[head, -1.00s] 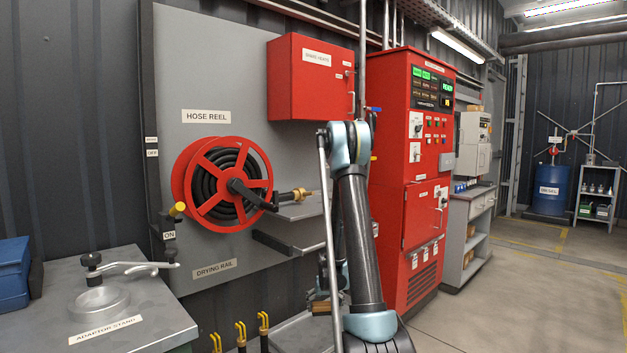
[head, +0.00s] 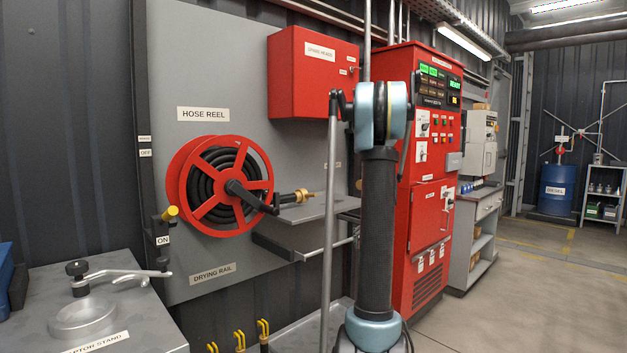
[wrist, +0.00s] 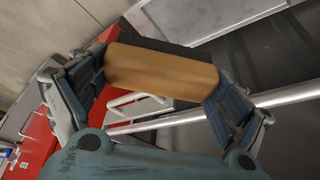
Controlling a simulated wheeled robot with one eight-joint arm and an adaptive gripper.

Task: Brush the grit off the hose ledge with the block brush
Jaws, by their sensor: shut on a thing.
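The hose ledge (head: 312,207) is a grey shelf beside the hose reel in the head view, partly hidden by my arm. I cannot make out grit on it. In the wrist view, my gripper (wrist: 160,73) is shut on the block brush (wrist: 165,72), a tan block with dark bristles along its far side. One finger is at each end of the block. A pale grey flat surface (wrist: 205,14) lies beyond the bristles; it may be the ledge, and I cannot tell if they touch. My arm hides the gripper and brush in the head view.
The drying rail (head: 325,250) runs below the ledge; a pale bar (wrist: 215,113) crosses under the brush in the wrist view. The red hose reel (head: 220,187) is left, a red wall box (head: 312,72) above, and the red pump cabinet (head: 430,200) right. The adaptor stand (head: 95,310) is front left.

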